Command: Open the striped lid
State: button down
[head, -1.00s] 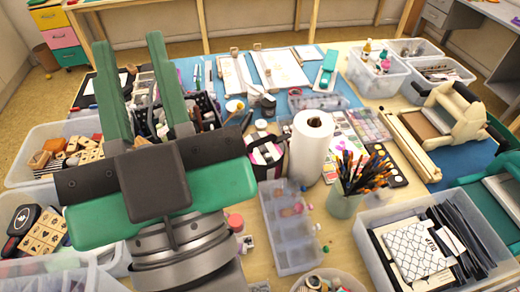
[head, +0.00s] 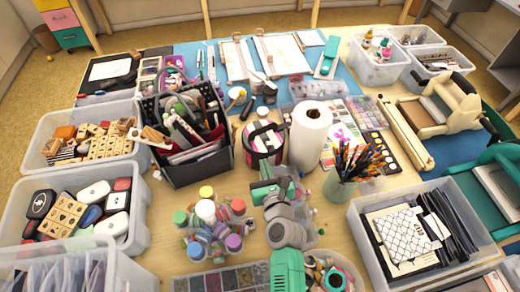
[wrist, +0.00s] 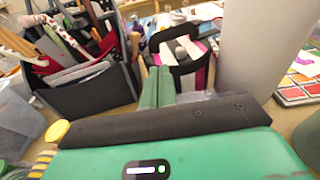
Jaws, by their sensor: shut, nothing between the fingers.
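The striped container (head: 263,141), with black, pink and white stripes, stands between the dark caddy and the paper roll. In the wrist view its striped side and top (wrist: 190,52) show just beyond my fingers, with a dark frame and a small light knob-like part. Whether its lid is raised or closed is hard to tell. My gripper (head: 268,170) is low on the near side of the container, its fingers pointing at it. In the wrist view the two green fingers (wrist: 157,72) are together and empty. I cannot tell whether the tips touch the container.
A white paper roll (head: 309,135) stands close on the right, and a dark caddy (head: 195,165) full of tools on the left. A pencil cup (head: 341,187) is to the right. Several paint bottles (head: 210,225) stand at the near left. Some bare table shows left of my gripper.

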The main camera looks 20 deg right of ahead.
aim_at(258, 149)
jog(key=w+b, duration=0.1)
jog(key=w, duration=0.2)
jog(key=w+b, duration=0.2)
jog(key=w, duration=0.1)
jog(key=w+d+f+b, duration=0.1)
jog(key=w, duration=0.2)
jog(key=shift+w+d, duration=0.1)
jog(key=shift+w, duration=0.1)
jog(key=shift+r+p, duration=0.5)
jog(key=shift+p, duration=0.35)
jog(key=shift+r+p, duration=0.15)
jog(key=shift+p, duration=0.45)
jog(key=shift+w+g, duration=0.1)
jog(key=shift+g, duration=0.2)
jog(key=shift+p, duration=0.7)
jog(key=shift+r+p, duration=0.15)
jog(key=shift+p, duration=0.5)
